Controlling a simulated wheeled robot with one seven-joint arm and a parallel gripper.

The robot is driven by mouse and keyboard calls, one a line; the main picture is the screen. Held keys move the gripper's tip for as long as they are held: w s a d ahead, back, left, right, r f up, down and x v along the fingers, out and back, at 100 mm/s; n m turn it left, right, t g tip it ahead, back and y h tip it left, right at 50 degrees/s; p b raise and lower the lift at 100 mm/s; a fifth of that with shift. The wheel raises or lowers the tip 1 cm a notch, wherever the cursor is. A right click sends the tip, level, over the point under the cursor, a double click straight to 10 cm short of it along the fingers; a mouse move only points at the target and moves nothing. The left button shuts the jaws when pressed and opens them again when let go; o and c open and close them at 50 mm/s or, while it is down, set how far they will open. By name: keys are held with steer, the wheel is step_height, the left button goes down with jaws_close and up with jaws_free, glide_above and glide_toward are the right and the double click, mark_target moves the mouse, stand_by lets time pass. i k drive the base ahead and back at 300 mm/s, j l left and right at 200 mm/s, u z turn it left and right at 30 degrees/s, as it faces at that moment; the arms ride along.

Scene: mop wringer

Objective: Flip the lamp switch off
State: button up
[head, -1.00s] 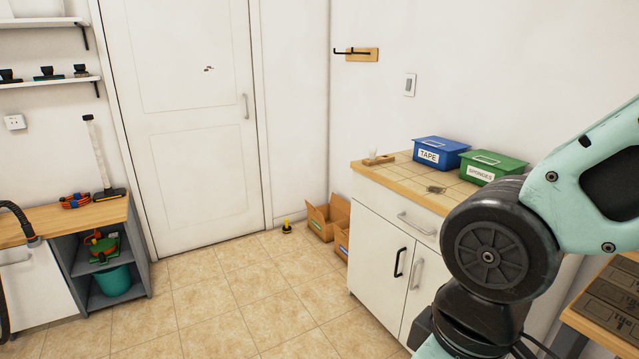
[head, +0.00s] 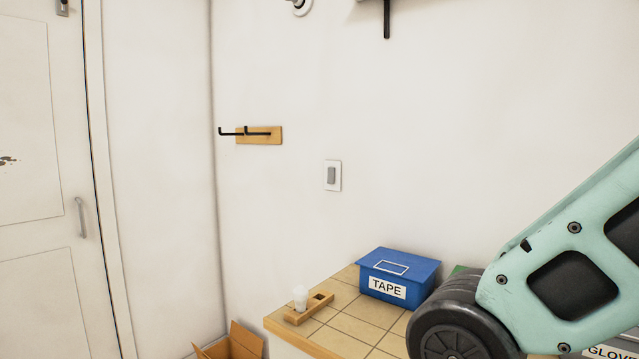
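The lamp switch (head: 332,176) is a grey rocker in a white wall plate. It is on the bare wall above the counter, near the middle of the head view. Whether the rocker is on or off is too small to tell. My arm fills the lower right of the view, well apart from the switch. My gripper is outside the frame.
Below the switch, a tiled counter (head: 365,309) holds a blue TAPE box (head: 398,274) and a wooden holder with a white object (head: 300,297). A hook rack (head: 259,135) juts from the wall to the left. A cardboard box (head: 236,343) stands beside the counter.

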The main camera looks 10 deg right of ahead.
mark_target(330, 170)
steer(key=i+j+z, duration=0.3)
steer(key=z, duration=0.3)
steer(key=i+j+z, duration=0.1)
steer(key=j+z, duration=0.3)
steer(key=i+j+z, duration=0.1)
steer(key=j+z, duration=0.2)
steer(key=j, duration=0.65)
steer(key=j+z, duration=0.25)
steer(key=j, duration=1.7)
steer(key=k+j, duration=0.1)
steer(key=j, duration=0.95)
steer(key=i+z, duration=0.05)
